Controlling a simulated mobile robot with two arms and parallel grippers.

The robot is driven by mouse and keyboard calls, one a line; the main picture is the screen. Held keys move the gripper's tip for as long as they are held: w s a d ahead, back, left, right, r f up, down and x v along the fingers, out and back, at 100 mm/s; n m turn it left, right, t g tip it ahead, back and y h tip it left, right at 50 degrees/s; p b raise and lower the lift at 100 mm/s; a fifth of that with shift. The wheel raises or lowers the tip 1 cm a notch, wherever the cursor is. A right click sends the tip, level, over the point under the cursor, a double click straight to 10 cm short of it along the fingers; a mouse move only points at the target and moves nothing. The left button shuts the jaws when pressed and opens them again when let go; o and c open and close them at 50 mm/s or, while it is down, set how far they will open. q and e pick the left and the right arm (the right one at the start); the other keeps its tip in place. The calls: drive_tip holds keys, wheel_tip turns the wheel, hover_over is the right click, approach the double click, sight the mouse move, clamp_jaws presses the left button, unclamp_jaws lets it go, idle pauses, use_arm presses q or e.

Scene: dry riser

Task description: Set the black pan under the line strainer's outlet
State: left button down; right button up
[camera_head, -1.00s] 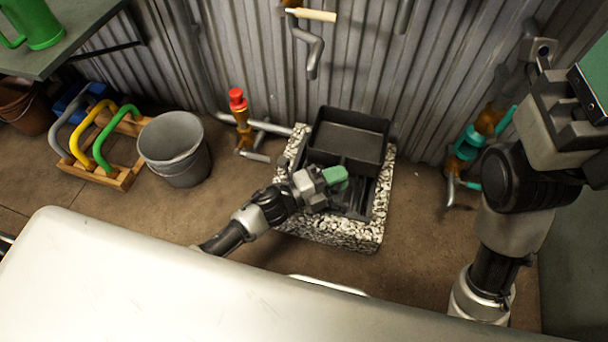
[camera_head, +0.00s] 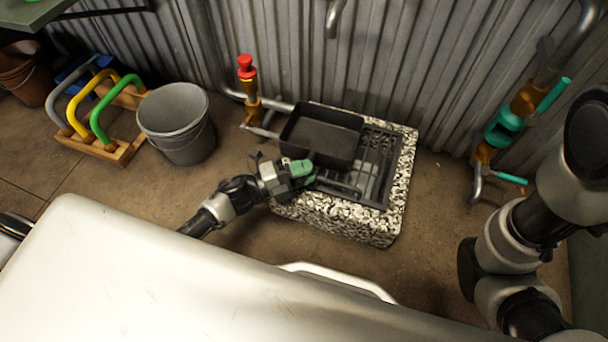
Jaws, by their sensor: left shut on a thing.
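The black pan (camera_head: 322,138) is an open rectangular tray over the back left of a grated stone-chip block (camera_head: 395,215). My left gripper (camera_head: 311,170) is at the pan's near side, shut on its near edge; the jaws' contact is partly hidden. A brass fitting with a red top (camera_head: 247,88) stands left of the pan, with a grey pipe running toward the pan. A teal and brass fitting (camera_head: 505,127) with a downward spout is on the wall at right. I cannot tell for certain which one is the strainer. My right gripper is out of view.
A grey bucket (camera_head: 177,130) and a wooden rack with coloured handles (camera_head: 110,150) stand at left. A corrugated wall (camera_head: 420,70) closes the back. Floor is clear between the block and the teal fitting. A white surface (camera_head: 130,275) fills the front left.

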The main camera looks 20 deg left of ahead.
use_arm(q)
drive_tip(key=shift+r, duration=0.15)
drive_tip(key=c, duration=1.3)
unclamp_jaws()
drive_tip(key=shift+f, duration=0.2)
